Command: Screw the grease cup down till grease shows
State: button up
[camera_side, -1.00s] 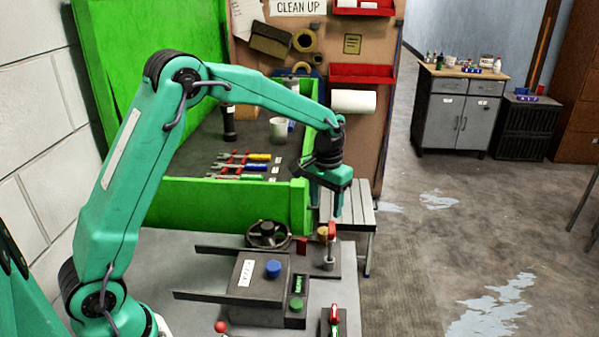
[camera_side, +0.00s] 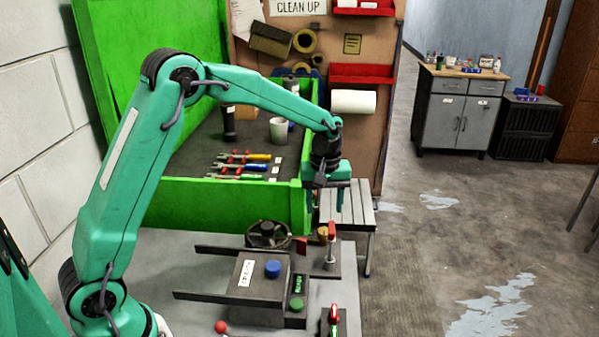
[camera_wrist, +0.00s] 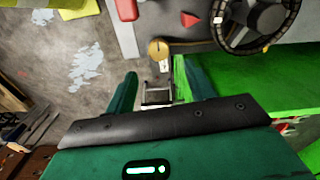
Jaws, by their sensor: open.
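The grease cup appears to be the small brass-coloured round cap (camera_side: 323,235) near the right end of the grey bench, beside a red-topped post. In the wrist view the brass cap (camera_wrist: 158,48) shows from above, just beyond my fingertips and roughly between them in the picture. My gripper (camera_side: 342,205) points down above and slightly right of the cap in the side view, apart from it. In the wrist view its two fingers (camera_wrist: 158,74) are spread with nothing held between them. No grease can be made out at the cap.
The red-topped post (camera_side: 331,228) stands close to the cap. A red wedge (camera_side: 301,244) and a black handwheel (camera_side: 267,236) are left of it. A machine with a blue knob (camera_side: 273,268) is in front. A green-walled tray (camera_side: 230,205) and slatted stool (camera_side: 348,215) stand behind.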

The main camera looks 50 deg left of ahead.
aim_at(324, 230)
jog(key=shift+d+f, duration=0.1)
jog(key=shift+f, duration=3.7)
jog(key=c, duration=1)
